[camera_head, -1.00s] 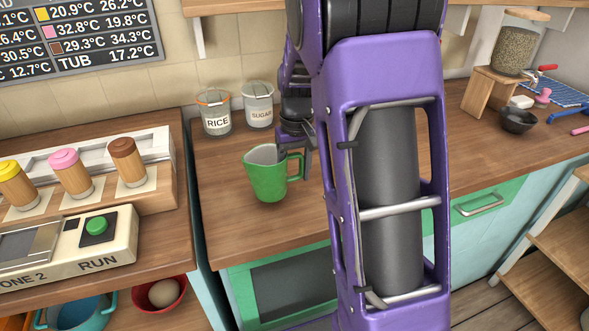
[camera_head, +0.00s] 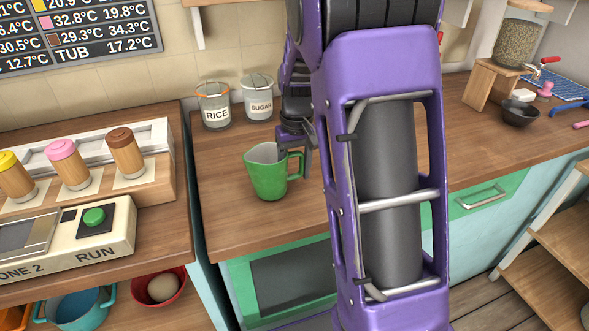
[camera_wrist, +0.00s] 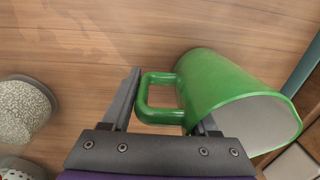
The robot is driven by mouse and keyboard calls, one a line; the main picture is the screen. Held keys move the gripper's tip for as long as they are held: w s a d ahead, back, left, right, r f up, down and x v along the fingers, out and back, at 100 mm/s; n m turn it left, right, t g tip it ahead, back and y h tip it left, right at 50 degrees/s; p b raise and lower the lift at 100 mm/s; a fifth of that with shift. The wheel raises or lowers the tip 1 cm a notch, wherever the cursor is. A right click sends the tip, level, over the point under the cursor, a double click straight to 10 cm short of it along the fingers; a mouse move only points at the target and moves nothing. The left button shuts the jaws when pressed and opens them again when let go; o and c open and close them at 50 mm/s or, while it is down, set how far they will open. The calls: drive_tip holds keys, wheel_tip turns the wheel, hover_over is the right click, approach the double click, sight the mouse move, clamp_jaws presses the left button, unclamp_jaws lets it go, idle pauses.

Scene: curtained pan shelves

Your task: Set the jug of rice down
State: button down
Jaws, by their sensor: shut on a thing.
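The green jug (camera_head: 268,178) is over the left part of the wooden counter (camera_head: 235,225), roughly upright. I cannot tell whether its base touches the wood. Its inside looks pale; I cannot make out separate grains. My gripper (camera_head: 293,152) is at the jug's right side, shut on its handle, partly hidden behind my arm. In the wrist view the jug (camera_wrist: 225,85) is at the right, with its handle between the fingers of my gripper (camera_wrist: 165,112).
A jar labelled RICE (camera_head: 214,108) and a jar labelled SUGAR (camera_head: 258,98) stand behind the jug by the wall. A black bowl (camera_head: 519,113) and a wooden stand (camera_head: 488,88) are at the right. The counter in front of the jug is clear.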

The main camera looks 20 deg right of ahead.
drive_tip(key=shift+f, duration=0.3)
idle(0.4)
drive_tip(key=shift+c, duration=0.4)
unclamp_jaws()
wheel_tip(320, 180, up, 18)
drive_tip(key=p, duration=0.2)
drive_tip(key=shift+d+f, duration=0.25)
clamp_jaws()
idle(1.2)
